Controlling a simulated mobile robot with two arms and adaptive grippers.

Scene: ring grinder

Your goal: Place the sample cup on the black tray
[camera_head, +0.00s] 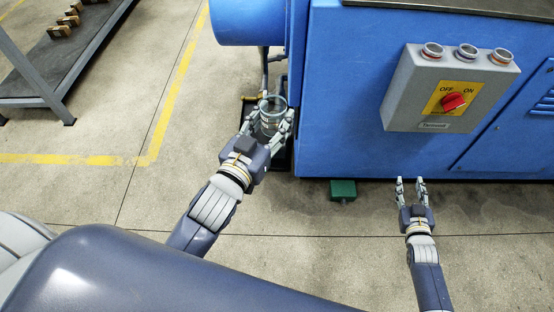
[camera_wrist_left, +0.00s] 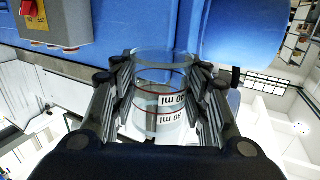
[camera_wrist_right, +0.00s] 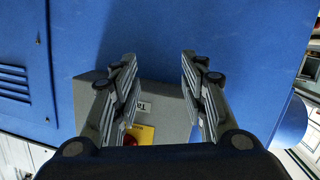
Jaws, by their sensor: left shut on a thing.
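The sample cup (camera_head: 270,104) is clear, with ml markings and red lines that show in the left wrist view (camera_wrist_left: 160,104). My left gripper (camera_head: 270,122) is shut on it, with a finger on each side, and the cup looks roughly upright. A dark, flat surface that looks like the black tray (camera_head: 284,162) shows in the head view, low beside the blue machine. It is mostly hidden behind the cup and my left gripper, and I cannot tell the height between them. My right gripper (camera_head: 411,183) is open and empty in front of the machine.
The blue machine (camera_head: 340,140) fills the upper right, with a grey switch box (camera_head: 405,95) and red knob on its front. A green box (camera_head: 343,190) lies on the floor near its base. A dark shelf (camera_head: 75,55) stands at the upper left. The floor between is clear.

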